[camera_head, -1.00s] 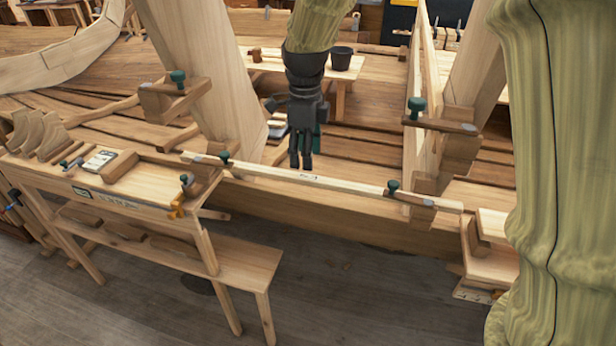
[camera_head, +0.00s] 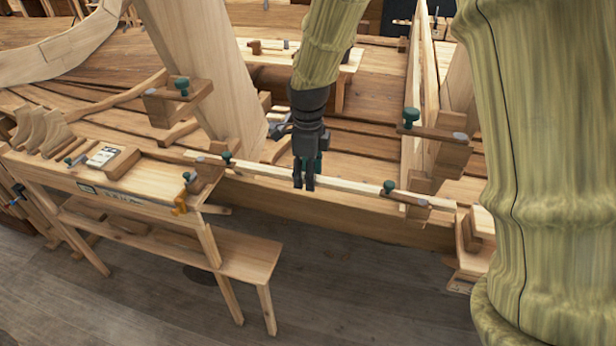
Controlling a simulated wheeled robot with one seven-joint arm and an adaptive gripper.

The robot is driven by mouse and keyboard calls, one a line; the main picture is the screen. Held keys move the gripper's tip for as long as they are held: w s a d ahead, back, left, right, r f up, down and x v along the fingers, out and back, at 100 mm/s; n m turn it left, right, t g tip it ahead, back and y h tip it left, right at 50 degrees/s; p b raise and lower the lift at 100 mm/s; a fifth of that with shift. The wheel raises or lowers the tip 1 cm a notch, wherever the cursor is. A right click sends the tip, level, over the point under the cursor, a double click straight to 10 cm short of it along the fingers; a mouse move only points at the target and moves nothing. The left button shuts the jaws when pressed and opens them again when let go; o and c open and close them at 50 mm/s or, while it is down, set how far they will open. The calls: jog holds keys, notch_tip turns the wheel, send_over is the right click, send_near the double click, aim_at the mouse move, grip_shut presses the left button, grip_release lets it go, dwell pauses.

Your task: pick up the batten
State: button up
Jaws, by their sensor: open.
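The batten (camera_head: 350,187) is a long, thin, pale strip of wood. It runs across the middle of the view, from the workbench on the left to a wooden block on the right. Green-knobbed clamps sit near both of its ends. My gripper (camera_head: 304,186) points down at the middle of the batten and covers part of it. The gripper is open, with its dark fingers close to the batten. I cannot tell whether they touch it or straddle it.
The left clamp (camera_head: 227,158) and right clamp (camera_head: 389,188) stand along the batten. A workbench (camera_head: 150,190) with small tools is at the left. Upright frame timbers (camera_head: 190,65) rise behind. The floor (camera_head: 350,295) in front is clear.

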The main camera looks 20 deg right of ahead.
grip_shut()
